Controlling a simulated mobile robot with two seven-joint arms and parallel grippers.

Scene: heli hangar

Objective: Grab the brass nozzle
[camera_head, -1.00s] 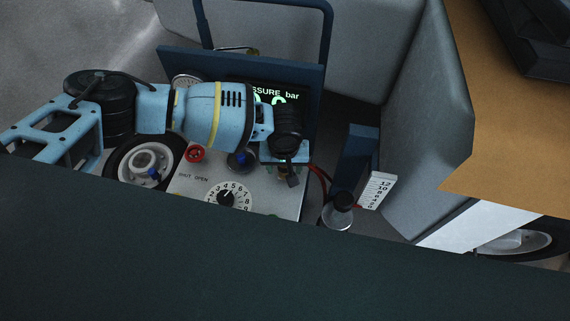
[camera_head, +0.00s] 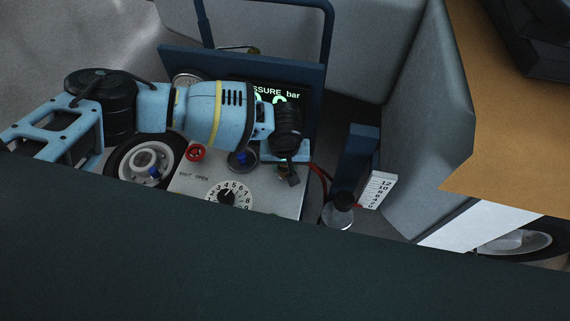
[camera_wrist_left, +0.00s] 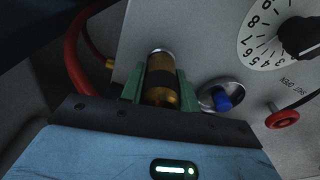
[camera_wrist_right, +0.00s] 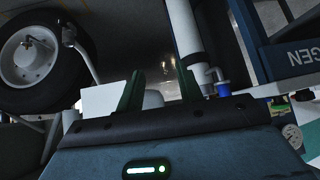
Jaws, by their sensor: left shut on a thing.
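The brass nozzle (camera_wrist_left: 160,80) is a short brass-coloured cylinder with a dark band and a pale rim at its far end. In the left wrist view it sits between the two green fingers of my left gripper (camera_wrist_left: 161,85), which is shut on it. In the head view my left gripper (camera_head: 288,175) is over the right side of the grey panel, and the nozzle is mostly hidden there by my wrist. My right gripper (camera_wrist_right: 160,85) shows only in its own wrist view, with its fingers apart and nothing held between them.
The grey panel (camera_head: 258,202) carries a numbered dial (camera_head: 228,197), a red knob (camera_head: 196,153) and a blue knob (camera_wrist_left: 223,102). A red hose (camera_wrist_left: 75,60) runs beside it. A dark surface covers the foreground.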

